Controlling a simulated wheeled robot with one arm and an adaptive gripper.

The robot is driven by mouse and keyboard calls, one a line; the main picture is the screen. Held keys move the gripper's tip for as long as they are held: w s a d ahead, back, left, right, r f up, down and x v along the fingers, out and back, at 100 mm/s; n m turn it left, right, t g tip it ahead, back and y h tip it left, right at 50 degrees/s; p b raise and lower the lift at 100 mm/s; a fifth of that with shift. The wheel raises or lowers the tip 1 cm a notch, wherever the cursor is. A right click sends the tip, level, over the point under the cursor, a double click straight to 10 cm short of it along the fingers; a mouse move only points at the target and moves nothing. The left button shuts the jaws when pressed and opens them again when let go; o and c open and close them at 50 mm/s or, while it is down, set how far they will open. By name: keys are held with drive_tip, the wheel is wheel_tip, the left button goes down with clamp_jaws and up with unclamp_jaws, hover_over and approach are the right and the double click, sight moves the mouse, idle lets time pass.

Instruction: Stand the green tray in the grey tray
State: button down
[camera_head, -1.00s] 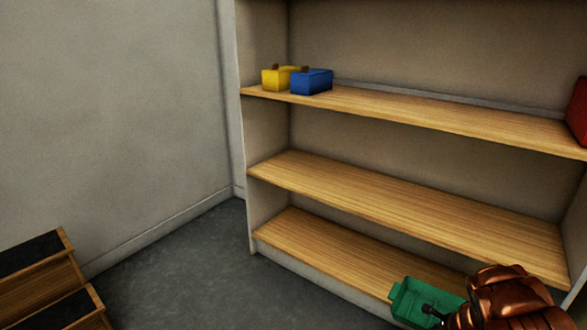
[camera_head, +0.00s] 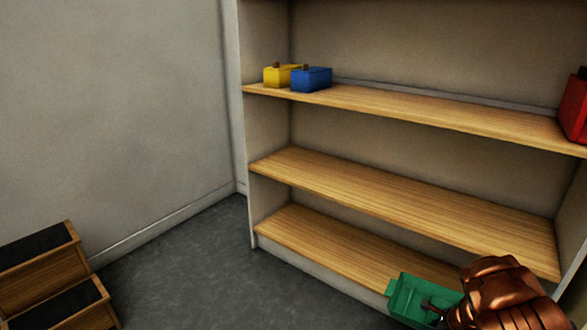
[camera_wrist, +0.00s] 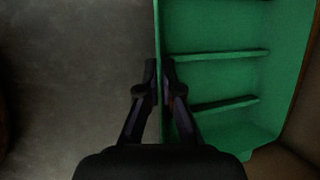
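The green tray (camera_head: 409,294) shows at the lower right of the head view, in front of the bottom shelf. It has several compartments split by dividers, seen in the wrist view (camera_wrist: 215,90). My gripper (camera_wrist: 160,75) is shut on the tray's left side wall, one finger on each side of it. In the head view my gripper (camera_head: 432,306) is at the tray's right part, its fingers partly hidden. The grey tray is not seen in either view.
A shelf unit (camera_head: 400,190) has bare middle and bottom boards. On its top visible board stand a yellow box (camera_head: 277,76), a blue box (camera_head: 311,80) and a red object (camera_head: 574,110). Wooden steps (camera_head: 50,270) stand at the lower left. The grey floor (camera_head: 190,270) between is clear.

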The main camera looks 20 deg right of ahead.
drive_tip(key=w+a+r+n+g+y, duration=0.1)
drive_tip(key=w+a+r+n, duration=0.4)
drive_tip(key=a+r, duration=0.7)
drive_tip(key=w+a+r+n+g+y, duration=0.2)
drive_tip(key=w+a+r+n, duration=0.4)
drive_tip(key=a+r, duration=0.6)
drive_tip(key=w+a+r+n+g+y, duration=0.2)
drive_tip(key=w+a+r+n, duration=0.3)
drive_tip(key=w+a+r, duration=0.4)
drive_tip(key=a+r, duration=0.4)
drive_tip(key=r, duration=0.1)
drive_tip(key=shift+n, duration=0.3)
drive_tip(key=shift+w, duration=0.15)
